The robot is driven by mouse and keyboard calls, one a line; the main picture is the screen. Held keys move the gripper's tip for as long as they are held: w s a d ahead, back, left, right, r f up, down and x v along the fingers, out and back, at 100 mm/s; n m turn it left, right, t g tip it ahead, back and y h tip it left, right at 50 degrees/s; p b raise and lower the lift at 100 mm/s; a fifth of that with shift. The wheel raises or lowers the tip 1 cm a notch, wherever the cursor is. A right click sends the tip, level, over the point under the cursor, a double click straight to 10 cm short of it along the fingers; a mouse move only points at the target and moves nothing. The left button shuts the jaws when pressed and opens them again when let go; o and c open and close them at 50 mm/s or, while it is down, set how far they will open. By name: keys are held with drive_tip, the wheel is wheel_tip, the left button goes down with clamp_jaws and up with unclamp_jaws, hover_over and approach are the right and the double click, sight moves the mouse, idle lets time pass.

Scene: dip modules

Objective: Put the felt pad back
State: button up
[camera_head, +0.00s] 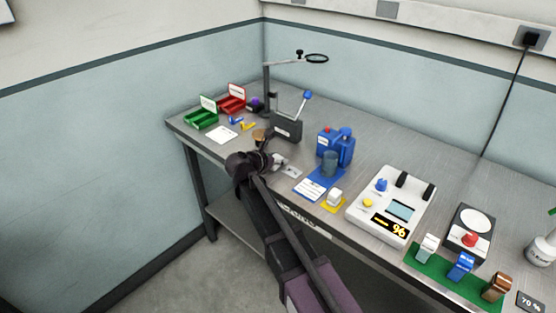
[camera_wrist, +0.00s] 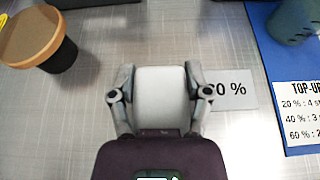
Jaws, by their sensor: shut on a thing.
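My gripper (camera_wrist: 160,82) is shut on a pale grey pad (camera_wrist: 161,104) with a smooth face and rounded edges, which looks like the felt pad. In the wrist view the fingers press on its left and right sides. The pad partly overlaps a "60 %" card (camera_wrist: 233,90) lying on the metal table. I cannot tell whether the pad touches the table. In the head view my gripper (camera_head: 276,160) is near the table's front edge, and the pad is hard to make out there.
A dark pot with a tan top (camera_wrist: 45,42) stands left of my gripper. A blue mat (camera_wrist: 262,35) with a blue-grey cup (camera_wrist: 294,18) and a "TOP-UP" card (camera_wrist: 303,112) lies to the right. A dark box (camera_head: 287,128) stands behind.

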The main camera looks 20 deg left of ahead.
drive_tip(key=shift+f, duration=0.15)
drive_tip(key=o, duration=0.8)
drive_tip(key=shift+r, duration=0.25)
drive_tip(key=shift+s+a+r, duration=0.1)
drive_tip(key=shift+s, duration=0.15)
drive_tip(key=p+v, duration=0.4)
drive_tip(key=v, duration=0.5)
drive_tip(key=shift+s+a+r, duration=0.1)
drive_tip(key=shift+s+r, duration=0.15)
drive_tip(key=shift+s, duration=0.05)
drive_tip(key=shift+p+v, duration=0.5)
drive_tip(key=shift+v, duration=0.35)
drive_tip(key=shift+f, duration=0.15)
